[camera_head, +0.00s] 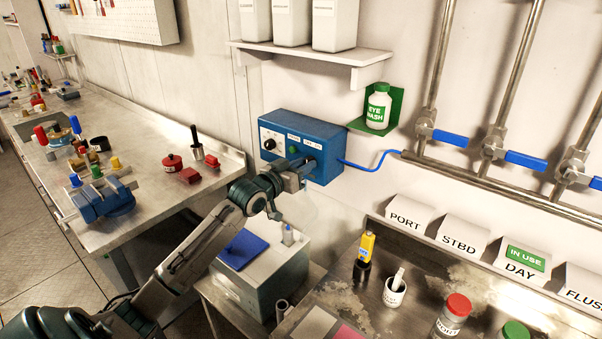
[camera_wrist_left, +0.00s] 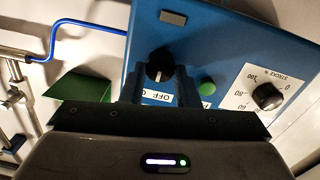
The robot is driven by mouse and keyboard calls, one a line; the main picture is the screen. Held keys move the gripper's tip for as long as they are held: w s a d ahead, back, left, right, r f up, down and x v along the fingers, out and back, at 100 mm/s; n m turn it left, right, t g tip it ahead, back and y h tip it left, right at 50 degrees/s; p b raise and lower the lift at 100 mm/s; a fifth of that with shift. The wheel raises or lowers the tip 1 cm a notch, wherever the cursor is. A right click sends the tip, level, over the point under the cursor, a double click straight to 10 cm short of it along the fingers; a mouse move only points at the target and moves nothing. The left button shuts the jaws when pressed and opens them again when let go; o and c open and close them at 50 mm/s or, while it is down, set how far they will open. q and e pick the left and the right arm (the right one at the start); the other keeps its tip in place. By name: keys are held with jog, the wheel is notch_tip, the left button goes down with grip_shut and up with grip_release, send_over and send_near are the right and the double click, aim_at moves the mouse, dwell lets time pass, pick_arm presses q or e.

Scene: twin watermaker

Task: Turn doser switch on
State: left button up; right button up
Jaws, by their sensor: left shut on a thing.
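The blue doser box (camera_head: 318,128) is mounted on the wall in the head view. It also fills the upper part of the left wrist view (camera_wrist_left: 215,40), where it appears upside down. My left gripper (camera_head: 305,167) is at the right part of the box's front face. In the left wrist view my left gripper (camera_wrist_left: 160,82) has its two fingers around the black switch knob (camera_wrist_left: 160,66) and is shut on it. An OFF label (camera_wrist_left: 158,97) shows between the fingers. The head view hides the knob behind the gripper. My right gripper is not in view.
A stroke dial (camera_wrist_left: 268,96) and a green round light or button (camera_wrist_left: 207,88) sit beside the switch. A blue hose (camera_head: 372,166) leaves the box. An eye wash bottle (camera_head: 378,106) stands on a green bracket right of it. A white shelf (camera_head: 300,57) hangs above.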

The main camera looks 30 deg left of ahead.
pick_arm(q)
jog(key=shift+r+m+b, duration=0.1)
jog(key=shift+m+b, duration=1.2)
jog(key=shift+m, duration=1.6)
jog(key=o, duration=0.8)
jog(key=shift+w+d, duration=0.1)
jog(key=shift+o, duration=0.9)
jog(key=shift+w, duration=0.2)
jog(key=shift+f, duration=0.2)
jog(key=shift+s, duration=0.1)
